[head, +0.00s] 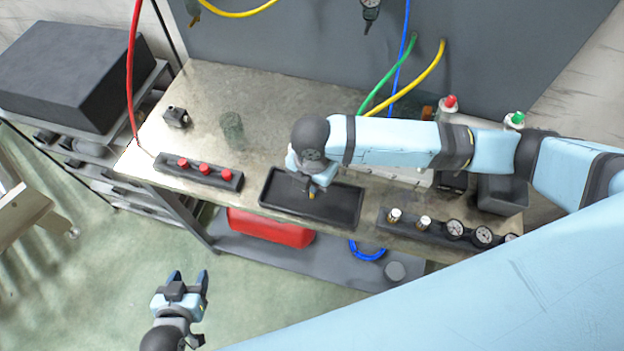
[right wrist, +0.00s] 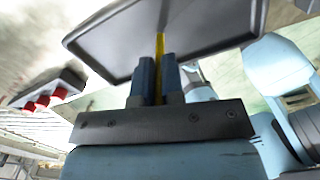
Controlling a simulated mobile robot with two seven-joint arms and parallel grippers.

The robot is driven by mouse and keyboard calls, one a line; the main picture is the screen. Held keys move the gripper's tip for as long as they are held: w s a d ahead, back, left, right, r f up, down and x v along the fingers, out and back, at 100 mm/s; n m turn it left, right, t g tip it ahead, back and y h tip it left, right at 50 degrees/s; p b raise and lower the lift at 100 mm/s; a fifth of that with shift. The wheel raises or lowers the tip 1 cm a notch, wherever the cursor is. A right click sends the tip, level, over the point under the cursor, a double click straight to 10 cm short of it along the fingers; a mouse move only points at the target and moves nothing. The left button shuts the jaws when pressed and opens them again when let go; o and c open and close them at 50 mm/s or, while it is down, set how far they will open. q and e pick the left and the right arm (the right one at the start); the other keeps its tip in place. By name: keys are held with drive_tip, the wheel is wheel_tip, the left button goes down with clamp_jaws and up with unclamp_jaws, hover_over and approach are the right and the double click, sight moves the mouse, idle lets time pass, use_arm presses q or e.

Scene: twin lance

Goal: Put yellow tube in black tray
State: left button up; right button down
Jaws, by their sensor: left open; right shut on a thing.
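The black tray (head: 340,207) lies on the workbench, near its front edge. My right gripper (head: 312,191) is over the left half of the tray, pointing down, and is shut on a thin yellow tube (head: 311,196). In the right wrist view the yellow tube (right wrist: 160,45) stands between the two blue fingers, with the black tray (right wrist: 205,25) beyond it. I cannot tell whether the tube touches the tray floor. My left gripper (head: 188,277) is open and empty, out over the floor in front of the bench.
A dark block with red knobs (head: 204,170) is left of the tray, and a strip with gauges (head: 454,229) is to its right. A clear glass (head: 232,128) stands behind. Yellow, green and blue hoses hang at the back wall.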

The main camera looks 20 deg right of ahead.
drive_tip(key=shift+f, duration=0.25)
drive_tip(key=c, duration=1.2)
unclamp_jaws()
drive_tip(key=shift+c, duration=0.2)
wheel_tip(320, 180, up, 12)
drive_tip(key=shift+r+b, duration=0.1)
drive_tip(key=shift+b, duration=0.2)
